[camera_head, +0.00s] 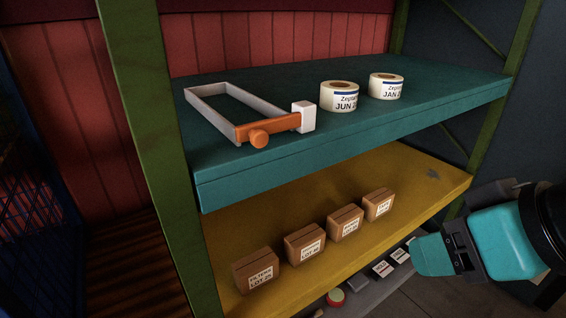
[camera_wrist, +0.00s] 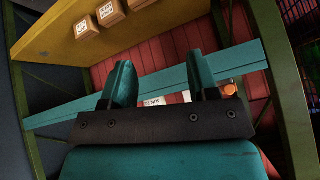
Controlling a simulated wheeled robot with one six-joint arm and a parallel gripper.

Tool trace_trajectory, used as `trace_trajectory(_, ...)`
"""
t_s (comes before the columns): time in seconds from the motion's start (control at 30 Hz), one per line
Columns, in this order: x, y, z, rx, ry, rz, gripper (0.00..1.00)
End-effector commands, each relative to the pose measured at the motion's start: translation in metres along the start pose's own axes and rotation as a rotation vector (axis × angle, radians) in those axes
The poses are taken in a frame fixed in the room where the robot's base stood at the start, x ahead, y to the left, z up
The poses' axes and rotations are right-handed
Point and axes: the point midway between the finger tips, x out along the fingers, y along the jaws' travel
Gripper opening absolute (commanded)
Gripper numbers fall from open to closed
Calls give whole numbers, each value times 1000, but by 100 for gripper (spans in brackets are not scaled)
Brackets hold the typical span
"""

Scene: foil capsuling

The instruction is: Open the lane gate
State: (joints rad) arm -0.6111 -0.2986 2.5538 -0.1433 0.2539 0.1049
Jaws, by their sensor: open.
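The lane gate (camera_head: 268,127) is an orange bar with a round orange knob (camera_head: 259,139) at its left end. It spans the front of a grey rectangular lane frame (camera_head: 207,112) on the teal shelf, and its right end meets a white block (camera_head: 304,117). The gate looks closed across the lane front. My gripper (camera_head: 428,256) is at the lower right, apart from the gate and below the teal shelf's height in the picture. In the wrist view my gripper (camera_wrist: 161,75) has its two teal fingers spread, with nothing held. A small orange part (camera_wrist: 230,89) shows right of the fingers.
Two label rolls (camera_head: 339,96) (camera_head: 386,86) stand right of the gate on the teal shelf (camera_head: 420,112). Several brown boxes (camera_head: 304,244) stand on the yellow shelf (camera_head: 420,188) below. A green post (camera_head: 150,150) rises left of the gate. Open room lies before the shelves.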

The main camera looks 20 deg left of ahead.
Motion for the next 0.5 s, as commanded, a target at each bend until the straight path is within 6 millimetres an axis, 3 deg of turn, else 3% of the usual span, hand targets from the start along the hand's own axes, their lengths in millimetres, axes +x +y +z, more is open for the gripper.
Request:
trace_trajectory(0.03,28,-9,1,-40,113,1,54)
trace_trajectory(0.13,41,-30,-23,-98,369,-1,54)
trace_trajectory(0.3,30,-72,-48,-193,725,-73,54)
trace_trajectory(0.5,10,-100,-59,-246,909,-136,54)
